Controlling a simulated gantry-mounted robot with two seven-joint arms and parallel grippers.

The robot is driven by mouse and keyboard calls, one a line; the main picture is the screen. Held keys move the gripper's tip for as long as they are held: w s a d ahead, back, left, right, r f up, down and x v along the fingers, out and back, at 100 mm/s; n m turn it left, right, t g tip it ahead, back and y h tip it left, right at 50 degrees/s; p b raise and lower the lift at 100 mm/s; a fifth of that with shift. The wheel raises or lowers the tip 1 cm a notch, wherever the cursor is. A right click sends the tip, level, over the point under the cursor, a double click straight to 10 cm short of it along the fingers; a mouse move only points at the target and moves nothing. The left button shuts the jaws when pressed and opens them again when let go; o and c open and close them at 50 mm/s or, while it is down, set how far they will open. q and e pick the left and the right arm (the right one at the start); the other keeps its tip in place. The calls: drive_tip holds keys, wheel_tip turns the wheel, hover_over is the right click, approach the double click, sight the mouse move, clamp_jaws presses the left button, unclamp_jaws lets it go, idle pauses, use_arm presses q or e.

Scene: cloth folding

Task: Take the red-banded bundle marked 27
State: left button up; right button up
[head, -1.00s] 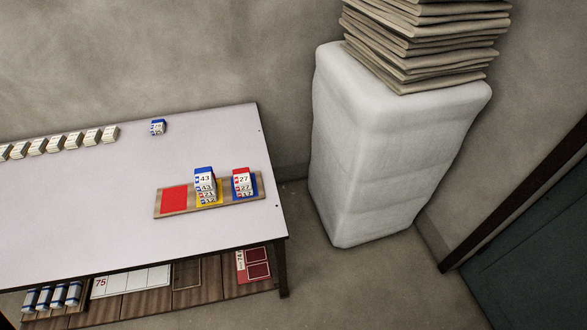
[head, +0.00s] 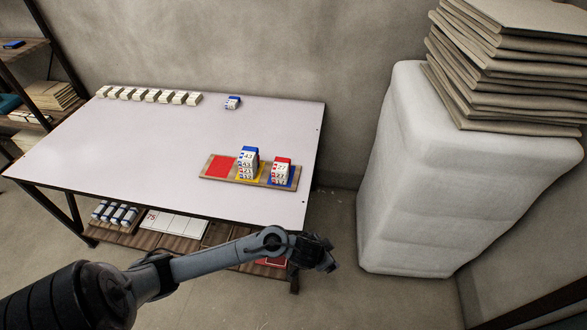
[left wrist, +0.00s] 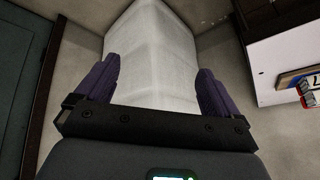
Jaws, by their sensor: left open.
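The red-banded bundle marked 27 (head: 282,164) is on top of a short stack over the blue square of the wooden tray (head: 212,177), on the white table. A taller stack topped by a blue-banded bundle marked 43 (head: 249,155) stands left of it, over the yellow square. The red square is bare. My left gripper (head: 327,253) is in front of the table's near right corner, apart from the bundles. In the left wrist view its jaws (left wrist: 158,66) are wide open and empty. My right gripper is not in view.
A white wrapped block (head: 445,190) with folded cloths (head: 500,75) on it stands right of the table. A single blue-banded bundle (head: 233,102) and a row of pale bundles (head: 148,97) lie along the back. The table's left part is clear.

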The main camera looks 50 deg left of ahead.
use_arm(q)
drive_tip(key=w+a+r+n+y, duration=0.1)
drive_tip(key=w+a+r+n, duration=0.15)
drive_tip(key=w+a, duration=0.65)
drive_tip(key=n+g, duration=0.3)
drive_tip(key=n, duration=0.4)
approach(281, 165)
drive_tip(key=f, duration=0.1)
drive_tip(key=f+b, duration=0.1)
drive_tip(key=f, duration=0.1)
drive_tip(key=shift+w+n+y, duration=0.25)
drive_tip(key=shift+y, duration=0.15)
drive_tip(key=shift+b+x, duration=1.7)
drive_tip(key=shift+x, duration=1.3)
drive_tip(key=shift+w+a+r, duration=0.1)
drive_tip(key=shift+w+a, duration=0.05)
drive_tip(key=shift+a, duration=0.05)
drive_tip(key=shift+f+p, duration=0.25)
drive_tip(key=shift+p, duration=0.3)
drive_tip(key=shift+c, duration=0.2)
